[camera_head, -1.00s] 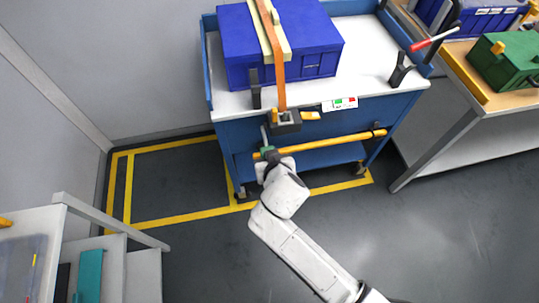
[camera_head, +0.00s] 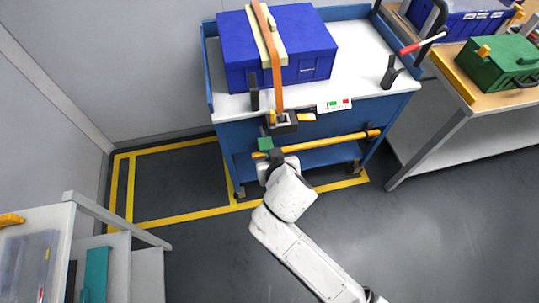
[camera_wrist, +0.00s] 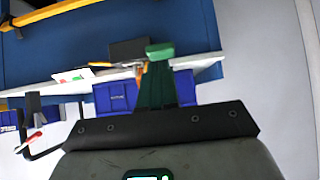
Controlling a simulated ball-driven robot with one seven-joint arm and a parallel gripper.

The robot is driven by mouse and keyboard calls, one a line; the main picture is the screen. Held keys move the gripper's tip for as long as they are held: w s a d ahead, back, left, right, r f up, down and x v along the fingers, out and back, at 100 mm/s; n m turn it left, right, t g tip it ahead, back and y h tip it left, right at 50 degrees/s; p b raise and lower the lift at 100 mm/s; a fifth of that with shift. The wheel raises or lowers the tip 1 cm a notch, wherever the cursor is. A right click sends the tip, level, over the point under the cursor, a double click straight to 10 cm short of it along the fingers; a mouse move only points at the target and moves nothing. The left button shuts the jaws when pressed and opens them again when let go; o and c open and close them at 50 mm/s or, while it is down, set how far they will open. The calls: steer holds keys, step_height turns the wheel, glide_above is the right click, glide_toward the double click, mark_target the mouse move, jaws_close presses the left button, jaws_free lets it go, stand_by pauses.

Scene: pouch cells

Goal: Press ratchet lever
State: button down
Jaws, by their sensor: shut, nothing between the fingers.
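A ratchet (camera_head: 284,123) with a dark body and yellow parts sits at the front edge of the blue cart. An orange strap (camera_head: 278,90) runs from it up over the blue case (camera_head: 308,45). In the wrist view the dark ratchet body (camera_wrist: 127,48) is partly hidden behind my fingers. A yellow-orange lever-like part (camera_wrist: 113,65) shows to their left. My gripper (camera_head: 265,143) has green fingers and is shut and empty, just below and left of the ratchet in the head view. Its fingertips also show in the wrist view (camera_wrist: 160,51). I cannot tell whether they touch the lever.
A yellow cart handle bar (camera_head: 330,142) runs close to my gripper. Dark upright brackets (camera_head: 254,94) (camera_head: 389,73) stand on the cart top. A bench with a green case (camera_head: 500,62) is at the right. Floor left of the cart is clear.

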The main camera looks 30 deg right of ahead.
steer(key=v, duration=0.6)
steer(key=shift+w+r, duration=0.25)
steer(key=shift+r, duration=0.05)
stand_by(0.5)
steer(key=s+d+f+g, duration=0.2)
steer(key=s+d+g, duration=0.1)
steer(key=s, duration=0.4)
steer(key=s+d+f+n+g+y, duration=0.1)
steer(key=s+d+f+g, duration=0.1)
steer(key=s, duration=0.5)
steer(key=s+d+f+n+g+y, duration=0.1)
steer(key=s+d+f+g, duration=0.2)
steer(key=s+d, duration=0.3)
steer(key=shift+s+f+g, duration=0.25)
steer(key=shift+s+g, duration=0.05)
steer(key=shift+s, duration=0.65)
